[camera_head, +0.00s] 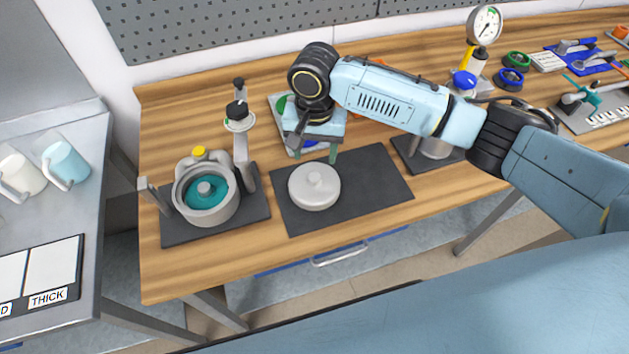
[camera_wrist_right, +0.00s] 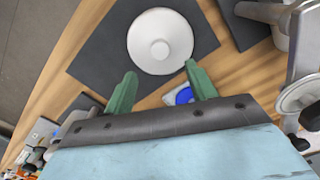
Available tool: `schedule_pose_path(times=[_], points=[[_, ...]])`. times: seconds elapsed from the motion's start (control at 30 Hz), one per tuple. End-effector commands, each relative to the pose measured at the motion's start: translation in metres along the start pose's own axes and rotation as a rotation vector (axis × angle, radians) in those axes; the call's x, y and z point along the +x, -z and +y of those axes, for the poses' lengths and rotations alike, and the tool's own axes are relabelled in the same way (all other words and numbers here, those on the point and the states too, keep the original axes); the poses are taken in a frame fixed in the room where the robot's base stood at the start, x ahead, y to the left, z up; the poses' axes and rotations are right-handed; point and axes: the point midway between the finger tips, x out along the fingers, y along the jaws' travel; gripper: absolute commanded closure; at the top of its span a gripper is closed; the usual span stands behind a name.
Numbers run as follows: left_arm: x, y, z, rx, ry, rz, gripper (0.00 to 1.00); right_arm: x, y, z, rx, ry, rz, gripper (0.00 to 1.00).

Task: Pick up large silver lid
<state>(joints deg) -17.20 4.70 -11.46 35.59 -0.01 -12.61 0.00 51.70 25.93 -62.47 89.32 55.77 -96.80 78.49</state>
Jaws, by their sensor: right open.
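The large silver lid (camera_head: 314,187) lies flat on a dark mat (camera_head: 378,188) near the middle of the bench, with a round knob on top. It also shows in the right wrist view (camera_wrist_right: 160,42), just beyond the fingertips. My right gripper (camera_head: 316,156) is above and behind the lid in the head view, its green fingers apart. In the right wrist view the fingers (camera_wrist_right: 160,74) are open and empty, and the lid appears clear of them. My left gripper is not in view.
A grey pot (camera_head: 207,214) with a teal insert (camera_head: 205,190) stands on a mat left of the lid, beside an upright stand (camera_head: 241,140). A pressure gauge (camera_head: 485,25) and several tools are at the right. The bench front near the lid is clear.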

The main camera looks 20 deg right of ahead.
Motion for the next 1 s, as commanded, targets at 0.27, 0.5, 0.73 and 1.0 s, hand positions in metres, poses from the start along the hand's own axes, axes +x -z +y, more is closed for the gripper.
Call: schedule_pose_path(times=[0.27,0.5,0.73,1.0], points=[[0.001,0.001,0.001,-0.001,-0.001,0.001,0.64,0.029,0.0,-0.001,0.0,0.001,0.0,0.44],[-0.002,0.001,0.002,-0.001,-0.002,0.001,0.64,0.061,-0.001,0.0,-0.001,-0.001,0.0,0.44],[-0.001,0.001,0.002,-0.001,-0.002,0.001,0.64,0.08,-0.002,-0.001,-0.003,0.002,0.001,0.44],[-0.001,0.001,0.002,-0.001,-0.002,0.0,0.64,0.08,-0.002,-0.001,-0.003,0.002,0.001,0.54]])
